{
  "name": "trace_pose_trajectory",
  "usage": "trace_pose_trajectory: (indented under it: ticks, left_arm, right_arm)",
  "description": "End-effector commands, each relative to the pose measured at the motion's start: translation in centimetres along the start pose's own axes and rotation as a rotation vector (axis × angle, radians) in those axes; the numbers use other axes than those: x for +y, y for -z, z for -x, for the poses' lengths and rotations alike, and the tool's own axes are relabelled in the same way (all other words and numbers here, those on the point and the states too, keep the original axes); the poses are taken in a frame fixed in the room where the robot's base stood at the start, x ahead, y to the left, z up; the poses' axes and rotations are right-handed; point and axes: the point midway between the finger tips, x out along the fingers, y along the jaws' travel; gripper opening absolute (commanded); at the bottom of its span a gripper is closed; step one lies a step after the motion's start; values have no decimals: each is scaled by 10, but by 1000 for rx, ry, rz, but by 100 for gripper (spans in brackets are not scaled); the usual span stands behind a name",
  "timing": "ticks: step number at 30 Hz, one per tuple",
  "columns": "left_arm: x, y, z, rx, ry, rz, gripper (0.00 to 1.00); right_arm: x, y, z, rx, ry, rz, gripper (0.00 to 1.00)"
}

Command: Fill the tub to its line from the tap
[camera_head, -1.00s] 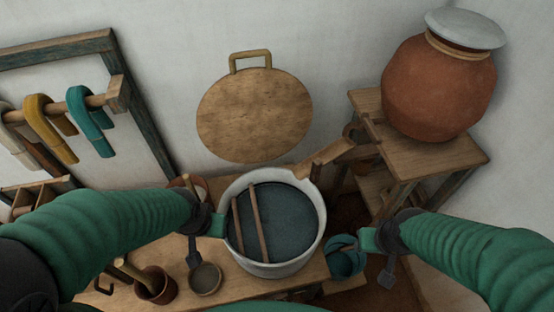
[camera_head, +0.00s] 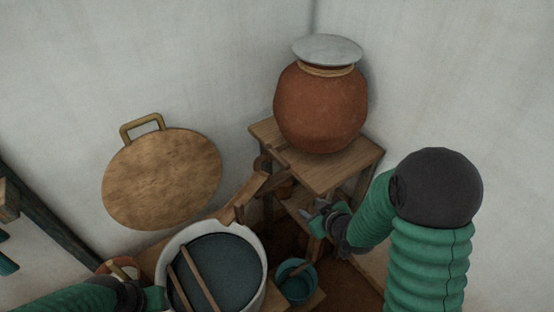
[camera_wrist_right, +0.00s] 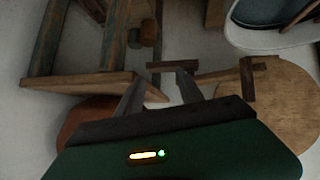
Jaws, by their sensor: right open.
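The tub (camera_head: 259,262) is a white round vessel of dark blue-grey liquid with two wooden sticks across it; I cannot make out a fill line. A wooden spout (camera_head: 250,195) slopes from the jar stand to its rim. A small wooden piece, perhaps the tap (camera_head: 262,163), is at the spout's upper end; its setting is unclear. My right gripper (camera_head: 318,208) is open and empty in front of the stand, right of the spout. In the right wrist view its fingers (camera_wrist_right: 160,80) are apart with nothing between them. My left gripper (camera_head: 155,298) is at the tub's left side, its jaws unclear.
A clay jar (camera_head: 320,112) with a pale lid stands on a wooden stand (camera_head: 345,174) in the corner. A teal bucket (camera_head: 297,284) sits right of the tub. A round wooden board (camera_head: 162,180) with a handle leans on the wall.

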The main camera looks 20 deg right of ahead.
Motion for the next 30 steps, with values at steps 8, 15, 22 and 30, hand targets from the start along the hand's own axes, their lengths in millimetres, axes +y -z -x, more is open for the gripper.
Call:
trace_pose_trajectory:
  ticks: [8,15,22,30]
  left_arm:
    - [0,5,20,0,0,0,36]
    - [0,5,23,0,0,0,36]
    - [0,7,32,0,0,0,36]
    - [0,10,43,0,0,0,36]
  right_arm:
    - [5,43,20,574,86,44,44]
    - [4,57,33,720,98,25,44]
    - [-1,91,-3,721,100,25,44]
    - [-7,136,-56,720,99,24,44]
